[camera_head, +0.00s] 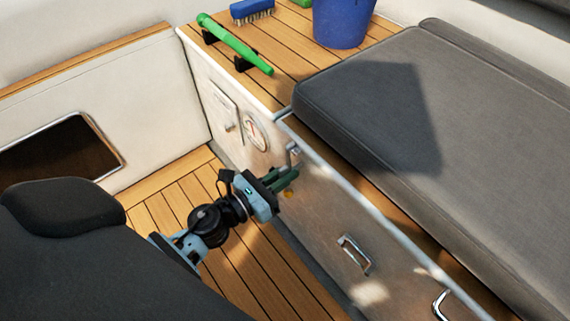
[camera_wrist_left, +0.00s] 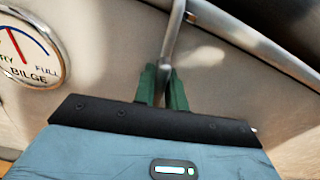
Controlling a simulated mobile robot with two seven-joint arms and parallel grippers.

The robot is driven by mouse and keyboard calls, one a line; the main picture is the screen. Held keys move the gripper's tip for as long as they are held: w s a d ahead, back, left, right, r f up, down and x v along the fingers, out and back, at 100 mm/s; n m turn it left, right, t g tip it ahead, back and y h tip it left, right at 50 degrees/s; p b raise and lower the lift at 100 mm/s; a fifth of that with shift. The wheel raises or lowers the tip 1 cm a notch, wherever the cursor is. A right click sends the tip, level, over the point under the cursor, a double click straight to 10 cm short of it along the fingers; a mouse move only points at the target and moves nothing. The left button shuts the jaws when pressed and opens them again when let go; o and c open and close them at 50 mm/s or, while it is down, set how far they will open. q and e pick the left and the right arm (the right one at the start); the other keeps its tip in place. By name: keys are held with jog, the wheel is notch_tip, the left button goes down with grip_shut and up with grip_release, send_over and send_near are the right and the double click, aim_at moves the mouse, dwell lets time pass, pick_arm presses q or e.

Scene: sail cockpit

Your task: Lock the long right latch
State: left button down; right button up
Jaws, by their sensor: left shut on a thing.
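A long metal latch (camera_wrist_left: 175,35) hangs down from the top edge of the cockpit side wall in the left wrist view. Its upper end (camera_head: 293,152) shows in the head view, just beyond my gripper. My left gripper (camera_head: 290,177) is at the wall with its green fingers shut on the latch's lower part. In the left wrist view the fingers (camera_wrist_left: 162,88) close around the bar from both sides. The latch's lowest end is hidden between the fingers. My right gripper is not in view.
A bilge gauge (camera_head: 256,133) is on the wall left of the latch. Metal handles (camera_head: 354,255) (camera_head: 440,305) stick out of the wall to the right. A grey cushion (camera_head: 440,130) lies on the bench behind. A blue bucket (camera_head: 342,22), brush (camera_head: 252,12) and green handle (camera_head: 235,44) are on the deck.

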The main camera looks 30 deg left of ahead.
pick_arm(q)
jog(key=shift+f+m, duration=0.1)
jog(key=shift+m, duration=0.6)
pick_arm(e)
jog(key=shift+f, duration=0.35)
pick_arm(q)
jog(key=shift+b, duration=0.3)
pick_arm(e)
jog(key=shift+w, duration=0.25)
pick_arm(q)
jog(key=shift+m, duration=0.3)
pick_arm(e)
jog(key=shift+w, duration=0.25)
pick_arm(q)
jog(key=c, duration=1.5)
grip_release()
jog(key=shift+s, duration=0.25)
jog(key=shift+b+v, duration=0.5)
jog(key=shift+v, duration=3.2)
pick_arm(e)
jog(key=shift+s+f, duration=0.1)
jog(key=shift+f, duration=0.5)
